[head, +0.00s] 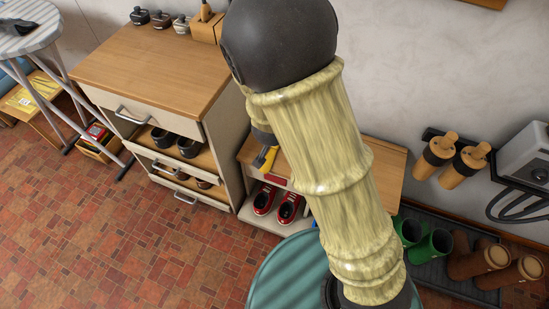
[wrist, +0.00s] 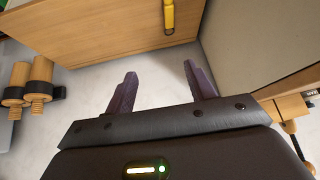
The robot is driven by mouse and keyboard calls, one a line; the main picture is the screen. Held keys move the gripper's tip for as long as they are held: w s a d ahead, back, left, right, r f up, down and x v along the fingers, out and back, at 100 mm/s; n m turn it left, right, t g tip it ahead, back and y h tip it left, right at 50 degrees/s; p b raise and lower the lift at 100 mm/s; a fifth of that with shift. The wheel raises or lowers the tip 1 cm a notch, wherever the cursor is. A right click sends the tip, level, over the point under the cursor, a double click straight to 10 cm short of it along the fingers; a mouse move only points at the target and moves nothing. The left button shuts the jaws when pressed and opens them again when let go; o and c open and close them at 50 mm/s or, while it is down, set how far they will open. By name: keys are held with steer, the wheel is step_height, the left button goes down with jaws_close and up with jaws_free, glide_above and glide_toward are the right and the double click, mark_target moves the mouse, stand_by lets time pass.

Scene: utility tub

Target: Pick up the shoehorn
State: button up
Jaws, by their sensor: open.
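A slim yellow object, which I take to be the shoehorn (wrist: 168,16), lies on the wooden top of a low bench (wrist: 100,42) in the wrist view. A yellow piece (head: 264,158) that looks like the same object shows beside my arm in the head view, at the left end of the bench. The rest of it is cut off or hidden. My gripper (wrist: 159,70) is open and empty in the wrist view, with its two dark fingers apart and pointing towards the yellow object without touching it.
A drawer cabinet (head: 150,68) stands left of the bench, its drawers partly open with shoes inside. Red shoes (head: 277,203) sit under the bench. Wooden pegs (head: 457,160) are on the wall at right, above green and brown boots (head: 480,262). A green round surface (head: 278,282) is in front.

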steer(key=a+f+t+h+b, duration=0.1)
steer(key=a+f+t+b, duration=0.1)
steer(key=f+b, duration=0.5)
steer(key=a+f+t+h+b, duration=0.1)
steer(key=a+f+b, duration=0.2)
steer(key=f+b, duration=0.45)
steer(key=m+t+h+b, duration=0.15)
steer(key=t+b, duration=0.25)
steer(key=b, duration=0.5)
glide_toward(267, 155)
steer(key=s+a+r, duration=0.1)
steer(key=s+r, duration=0.2)
steer(key=s, duration=0.1)
steer(key=shift+w+a+n+h, duration=0.1)
steer(key=shift+w+n+h, duration=0.1)
steer(key=shift+n+h, duration=0.05)
steer(key=shift+r+p, duration=0.1)
steer(key=shift+p, duration=0.2)
steer(key=b+x, duration=0.2)
steer(key=x, duration=0.1)
steer(key=b+x, duration=0.2)
steer(key=x, duration=0.2)
steer(key=b+x, duration=0.3)
steer(key=x, duration=0.1)
steer(key=shift+w+f, duration=0.1)
steer(key=shift+f, duration=0.4)
steer(key=shift+w+d+r, duration=0.1)
steer(key=shift+w+d, duration=0.2)
steer(key=shift+w, duration=0.15)
